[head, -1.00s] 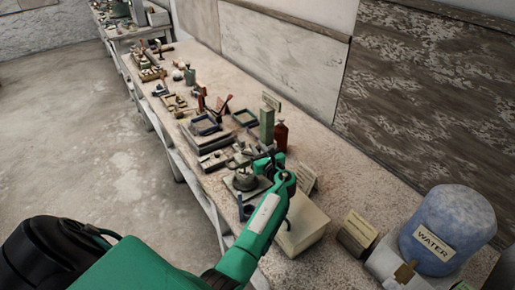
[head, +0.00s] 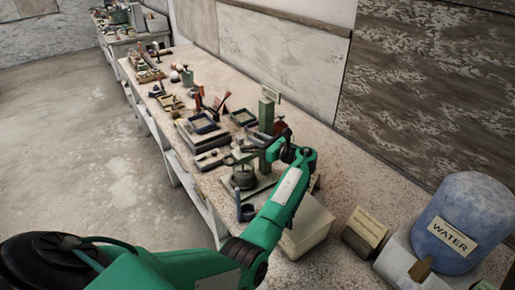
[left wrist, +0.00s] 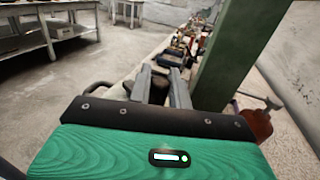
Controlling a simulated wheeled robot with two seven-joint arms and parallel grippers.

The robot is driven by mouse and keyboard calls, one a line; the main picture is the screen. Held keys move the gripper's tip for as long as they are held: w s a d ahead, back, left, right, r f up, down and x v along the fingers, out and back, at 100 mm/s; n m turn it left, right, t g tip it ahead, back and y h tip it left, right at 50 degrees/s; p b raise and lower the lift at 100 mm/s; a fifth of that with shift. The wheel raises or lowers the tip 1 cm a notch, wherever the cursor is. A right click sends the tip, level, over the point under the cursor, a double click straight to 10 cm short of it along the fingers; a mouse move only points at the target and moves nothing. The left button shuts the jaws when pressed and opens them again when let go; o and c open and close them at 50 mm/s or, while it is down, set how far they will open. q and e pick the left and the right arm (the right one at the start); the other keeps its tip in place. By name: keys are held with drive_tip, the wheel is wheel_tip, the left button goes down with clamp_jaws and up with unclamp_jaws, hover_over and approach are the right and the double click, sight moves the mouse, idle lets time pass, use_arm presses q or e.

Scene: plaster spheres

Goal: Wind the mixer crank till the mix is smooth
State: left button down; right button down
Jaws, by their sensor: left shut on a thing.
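The mixer stands on the bench, with a green post (head: 266,116) and a round metal pot (head: 244,177) on a flat base. The post also rises large at the right of the left wrist view (left wrist: 238,55). My left gripper (head: 273,147) is beside the post, above and to the right of the pot. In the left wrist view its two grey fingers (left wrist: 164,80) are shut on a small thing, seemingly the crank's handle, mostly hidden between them. The inside of the pot and the mix are not visible. My right gripper is in neither view.
A dark blue cup (head: 246,211) stands in front of the mixer. A pale box (head: 306,228) is under my left forearm. A blue WATER container (head: 452,225) is at the right. Trays (head: 203,128) and small tools line the far bench. A red bottle (left wrist: 257,125) is close behind the post.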

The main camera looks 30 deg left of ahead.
use_arm(q)
drive_tip(key=shift+w+a+n+g+b, duration=0.1)
drive_tip(key=shift+w+n+g+b, duration=0.05)
drive_tip(key=shift+n+g+b, duration=0.3)
drive_tip(key=shift+w+a+n+g+b, duration=0.15)
drive_tip(key=shift+g+b, duration=0.1)
drive_tip(key=shift+g, duration=0.3)
drive_tip(key=c, duration=1.3)
unclamp_jaws()
drive_tip(key=shift+s, duration=0.1)
drive_tip(key=shift+c, duration=0.2)
drive_tip(key=shift+r, duration=0.1)
